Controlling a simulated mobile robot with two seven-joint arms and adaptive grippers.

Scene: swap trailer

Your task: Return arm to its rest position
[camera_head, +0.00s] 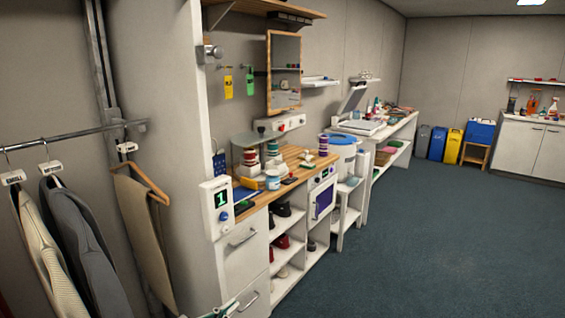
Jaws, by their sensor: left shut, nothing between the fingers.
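My left gripper (226,309) shows only as a small tip at the bottom edge, in front of the white drawers. It looks shut and holds nothing that I can see. The rest of that arm is out of the frame. My right gripper is not in view.
Jackets (75,235) hang from a metal rail at the left, beside a wooden hanger (141,182) with a tan cloth. A white unit with drawers (243,255) and a wooden top (300,160) stands close by, with a digit display (221,199) on its end. Blue floor (430,240) is clear at right.

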